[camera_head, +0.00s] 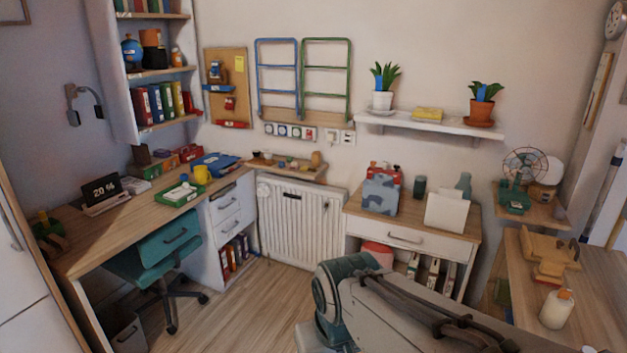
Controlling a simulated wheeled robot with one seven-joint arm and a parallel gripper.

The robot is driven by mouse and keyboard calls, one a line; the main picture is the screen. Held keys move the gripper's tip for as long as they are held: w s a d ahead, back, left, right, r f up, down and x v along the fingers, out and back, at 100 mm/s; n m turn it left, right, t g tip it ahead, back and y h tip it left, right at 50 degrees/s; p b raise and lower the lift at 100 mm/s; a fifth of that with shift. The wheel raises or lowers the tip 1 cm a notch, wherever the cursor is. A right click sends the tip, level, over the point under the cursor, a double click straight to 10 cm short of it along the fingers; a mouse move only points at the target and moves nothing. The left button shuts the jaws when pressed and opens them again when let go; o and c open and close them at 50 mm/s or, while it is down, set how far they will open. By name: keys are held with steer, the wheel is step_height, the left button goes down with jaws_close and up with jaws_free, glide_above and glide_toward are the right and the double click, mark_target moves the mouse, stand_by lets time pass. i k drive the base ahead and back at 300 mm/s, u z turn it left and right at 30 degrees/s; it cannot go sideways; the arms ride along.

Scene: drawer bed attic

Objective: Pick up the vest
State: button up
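I cannot pick out a vest for certain. A grey-blue camouflage-patterned item (380,193) stands upright on the white cabinet with a wooden top (411,237), near the wall. It may be the vest or a bag; its shape is too small to tell. A tan object (547,254) lies on the wooden table at the right, and its kind is also unclear. My arm reaches across the bottom of the view, with cables along it. My gripper is not in view.
A white bottle (556,309) stands on the wooden table (598,292) at the right. A teal chair (155,255) is at the left desk. The wooden floor (250,310) is clear in the middle.

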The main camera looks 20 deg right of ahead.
mark_target(447, 210)
steer(key=z, duration=0.15)
steer(key=i, duration=1.9)
steer(key=z, duration=1.35)
steer(key=i, duration=0.9)
steer(key=z, duration=0.6)
